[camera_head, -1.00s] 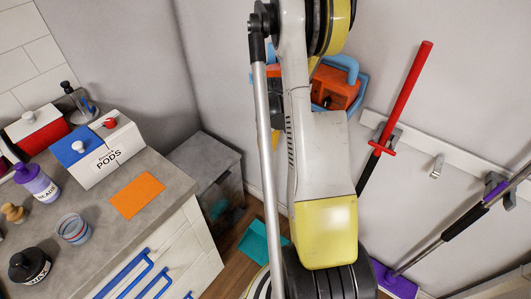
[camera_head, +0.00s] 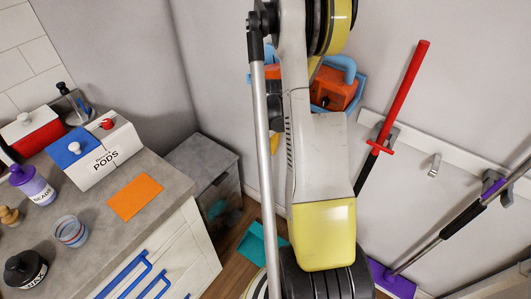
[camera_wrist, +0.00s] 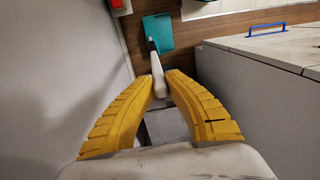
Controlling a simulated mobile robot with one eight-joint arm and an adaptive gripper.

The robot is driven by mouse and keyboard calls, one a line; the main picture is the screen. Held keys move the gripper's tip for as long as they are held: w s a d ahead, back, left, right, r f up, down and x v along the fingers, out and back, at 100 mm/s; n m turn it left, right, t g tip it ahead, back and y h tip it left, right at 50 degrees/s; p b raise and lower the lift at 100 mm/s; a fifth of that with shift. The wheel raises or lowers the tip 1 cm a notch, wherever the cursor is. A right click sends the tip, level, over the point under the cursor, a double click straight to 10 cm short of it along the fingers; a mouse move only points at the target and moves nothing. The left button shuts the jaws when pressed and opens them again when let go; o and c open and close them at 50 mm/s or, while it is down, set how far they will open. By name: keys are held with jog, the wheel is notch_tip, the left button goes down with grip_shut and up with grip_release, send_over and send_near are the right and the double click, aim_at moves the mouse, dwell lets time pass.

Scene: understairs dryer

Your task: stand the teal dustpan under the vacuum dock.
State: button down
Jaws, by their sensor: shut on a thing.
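The teal dustpan (camera_head: 257,243) shows low behind my arm in the head view, above or on the wooden floor; I cannot tell whether it touches. In the wrist view, its teal pan (camera_wrist: 160,32) points away from me and its pale handle (camera_wrist: 156,64) runs back to my fingertips. My gripper (camera_wrist: 161,76) has its yellow fingers shut on that handle. The fingertips are hidden in the head view. An orange and blue unit (camera_head: 350,88) on the back wall, partly behind my arm, may be the vacuum dock.
A grey-topped counter (camera_head: 165,190) with blue handles stands at the left. A red-handled tool (camera_head: 402,95) and a purple broom (camera_head: 397,283) hang on the wall rail at the right. Some wooden floor (camera_head: 235,262) is bare.

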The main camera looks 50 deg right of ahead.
jog(key=shift+s+d, duration=0.3)
jog(key=shift+d, duration=0.1)
jog(key=c, duration=0.6)
grip_release()
jog(key=shift+r, duration=0.1)
jog(key=r, duration=1.2)
jog(key=shift+w+d, duration=0.2)
jog(key=shift+w, duration=0.05)
jog(key=shift+w+a, duration=0.1)
